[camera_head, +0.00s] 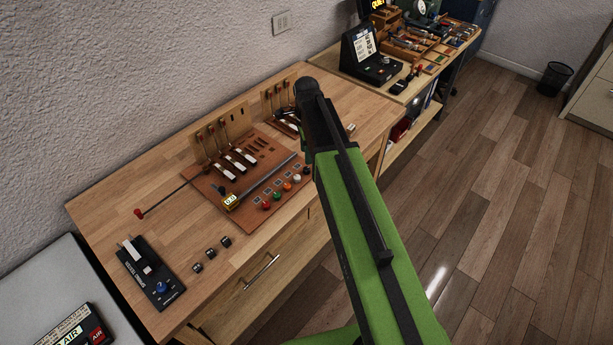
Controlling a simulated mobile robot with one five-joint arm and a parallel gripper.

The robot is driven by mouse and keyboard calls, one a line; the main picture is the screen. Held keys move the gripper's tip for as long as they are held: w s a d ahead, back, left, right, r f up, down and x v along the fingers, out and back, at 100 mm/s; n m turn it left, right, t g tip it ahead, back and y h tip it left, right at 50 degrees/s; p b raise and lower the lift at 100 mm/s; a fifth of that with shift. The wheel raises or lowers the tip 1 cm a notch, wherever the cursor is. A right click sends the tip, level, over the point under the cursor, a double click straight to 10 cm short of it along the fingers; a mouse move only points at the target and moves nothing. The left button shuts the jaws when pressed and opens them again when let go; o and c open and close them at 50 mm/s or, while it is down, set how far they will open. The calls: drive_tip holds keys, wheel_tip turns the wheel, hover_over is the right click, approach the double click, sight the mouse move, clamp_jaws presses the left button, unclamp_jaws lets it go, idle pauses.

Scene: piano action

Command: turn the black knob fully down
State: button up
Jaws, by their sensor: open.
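I cannot clearly make out a black knob. A row of small coloured knobs runs along the front of the brown panel (252,220): a red knob (265,205), a green knob (276,196), an orange knob (287,186) and a white knob (297,178). The right end of this row is close to my green arm, and what is beyond the white knob is too small and partly hidden to tell. My arm rises across the middle of the view, over the right part of the workbench. My gripper's fingertips do not show.
The panel lies on a wooden workbench (150,232) against a wall. A black device with a blue knob (162,287) lies at the front left. Several small dark blocks (211,254) lie near the front edge. A second bench with a black display (361,44) stands behind.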

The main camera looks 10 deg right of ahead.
sight(307, 168)
wheel_tip(307, 168, down, 8)
drive_tip(key=b, duration=0.6)
drive_tip(key=shift+r, duration=0.3)
clamp_jaws()
